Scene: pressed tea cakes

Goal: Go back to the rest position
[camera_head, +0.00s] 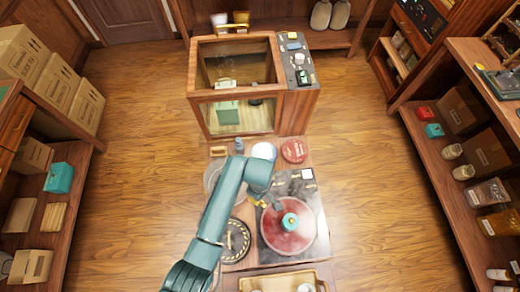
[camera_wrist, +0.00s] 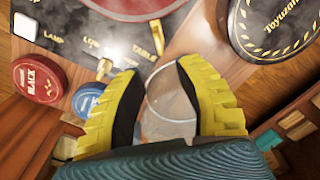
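My gripper (camera_wrist: 160,68) is open in the wrist view, its two yellow fingers apart. Nothing is seen gripped between them. A clear, glassy round item (camera_wrist: 170,95) shows behind the gap, and its rim also shows left of my arm in the head view (camera_head: 211,176). I cannot tell if the fingers touch it. In the head view my teal arm reaches over the bench, and my fingers are mostly hidden by it. Right of it, a red round disc (camera_head: 284,243) with a teal knob sits on a dark panel (camera_head: 309,205).
A glass-fronted wooden cabinet (camera_head: 197,90) stands behind the bench. A tray (camera_head: 247,283) is at the front. Shelves line both sides; floor between is clear.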

